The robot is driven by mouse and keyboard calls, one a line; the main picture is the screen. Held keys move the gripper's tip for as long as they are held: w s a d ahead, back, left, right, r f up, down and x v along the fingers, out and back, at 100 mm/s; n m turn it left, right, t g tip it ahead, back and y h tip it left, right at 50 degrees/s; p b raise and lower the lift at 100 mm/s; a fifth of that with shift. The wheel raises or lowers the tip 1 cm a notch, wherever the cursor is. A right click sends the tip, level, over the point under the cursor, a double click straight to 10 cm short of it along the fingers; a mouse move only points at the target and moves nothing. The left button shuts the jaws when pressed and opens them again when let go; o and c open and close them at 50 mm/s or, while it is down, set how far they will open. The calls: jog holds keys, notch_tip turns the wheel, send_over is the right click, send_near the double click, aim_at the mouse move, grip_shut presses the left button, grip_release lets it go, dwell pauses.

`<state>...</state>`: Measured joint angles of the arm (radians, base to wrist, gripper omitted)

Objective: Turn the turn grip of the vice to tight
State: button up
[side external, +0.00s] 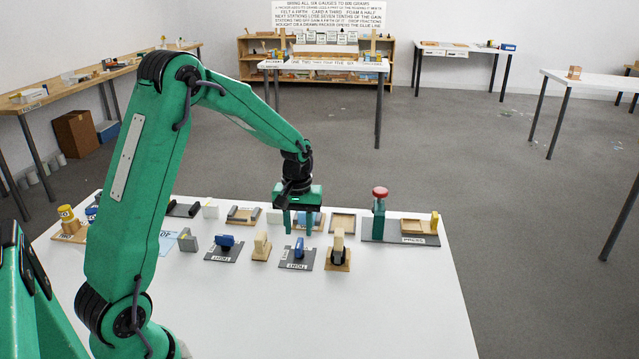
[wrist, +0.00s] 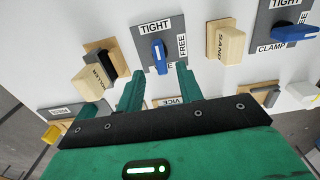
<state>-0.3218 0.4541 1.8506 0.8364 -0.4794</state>
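The blue turn grip (wrist: 158,50) stands on a grey plate (wrist: 179,18) with the words TIGHT at the top and FREE at the right in the wrist view. Its white-marked end lies near the word TIGHT. A lower word on the plate is mostly hidden, with only an E showing. In the side view the same blue grip (side external: 299,248) is just in front of my gripper. My gripper (side external: 298,228) points down, open and empty. In the wrist view its two fingers (wrist: 158,73) are wide apart, with the grip ahead of the space between them, not held.
A sanding block (side external: 262,246) and a roller block (side external: 338,247) stand on either side of the grip. A second blue grip (side external: 224,242) is on the CLAMP plate. A press with a red knob (side external: 380,192) stands behind right. The white table's front is clear.

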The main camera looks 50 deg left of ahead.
aim_at(299, 244)
jog(key=shift+r, duration=1.35)
jog(key=shift+s+d+r, duration=0.1)
jog(key=shift+d+r, duration=0.1)
jog(key=shift+r, duration=0.2)
jog(key=s+d+r+m+t, duration=0.35)
jog(key=s+d+r, duration=0.4)
jog(key=r, duration=0.35)
jog(key=s+d+r+m+t, duration=0.2)
jog(key=s+d+m, duration=0.3)
jog(key=s, duration=0.7)
jog(key=shift+s+d+r+m, duration=0.15)
jog(key=shift+d+r+m, duration=0.25)
jog(key=shift+d, duration=0.2)
